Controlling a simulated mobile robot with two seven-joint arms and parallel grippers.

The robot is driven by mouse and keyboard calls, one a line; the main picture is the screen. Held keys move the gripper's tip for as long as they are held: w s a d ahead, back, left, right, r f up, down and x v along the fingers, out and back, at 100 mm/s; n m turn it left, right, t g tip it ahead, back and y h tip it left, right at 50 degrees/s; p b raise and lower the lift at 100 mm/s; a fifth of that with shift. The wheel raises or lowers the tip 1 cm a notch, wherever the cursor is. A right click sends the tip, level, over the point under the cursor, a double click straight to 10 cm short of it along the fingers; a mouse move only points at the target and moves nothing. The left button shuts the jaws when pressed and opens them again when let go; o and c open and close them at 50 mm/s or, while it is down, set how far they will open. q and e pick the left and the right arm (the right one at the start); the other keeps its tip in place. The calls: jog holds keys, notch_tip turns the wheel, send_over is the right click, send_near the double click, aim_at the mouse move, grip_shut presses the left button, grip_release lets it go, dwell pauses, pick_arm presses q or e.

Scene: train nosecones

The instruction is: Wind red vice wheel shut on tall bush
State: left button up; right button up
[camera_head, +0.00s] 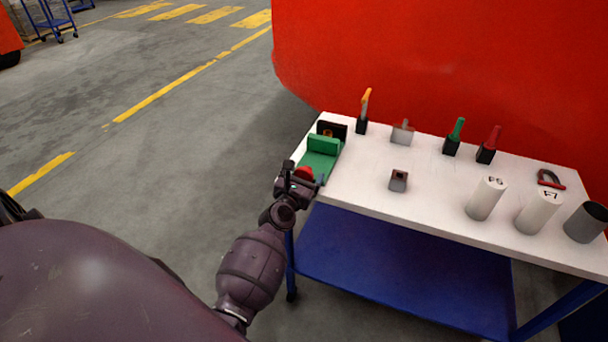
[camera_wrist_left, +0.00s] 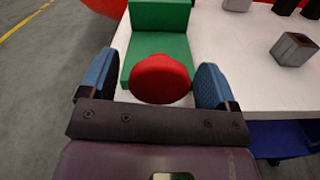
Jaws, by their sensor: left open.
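The green vice (camera_head: 322,150) sits at the left end of the white table. Its red wheel (camera_head: 304,173) faces the front edge and shows large in the left wrist view (camera_wrist_left: 161,79). My left gripper (camera_head: 302,178) is open, with its blue fingers (camera_wrist_left: 155,86) on either side of the red wheel; I cannot tell whether they touch it. A small brownish piece (camera_head: 328,133) shows at the dark back jaw of the vice; it may be the tall bush, mostly hidden. My right gripper is not in view.
The white table (camera_head: 370,185) also carries a grey block with a hole (camera_head: 398,180), white cylinders (camera_head: 486,198), a grey cup (camera_head: 585,222), and orange, green and red-handled tools at the back. A big red body (camera_head: 440,70) stands close behind. Open floor lies left.

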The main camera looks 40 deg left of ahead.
pick_arm(q)
jog(key=c, duration=0.9)
jog(key=shift+m, duration=0.4)
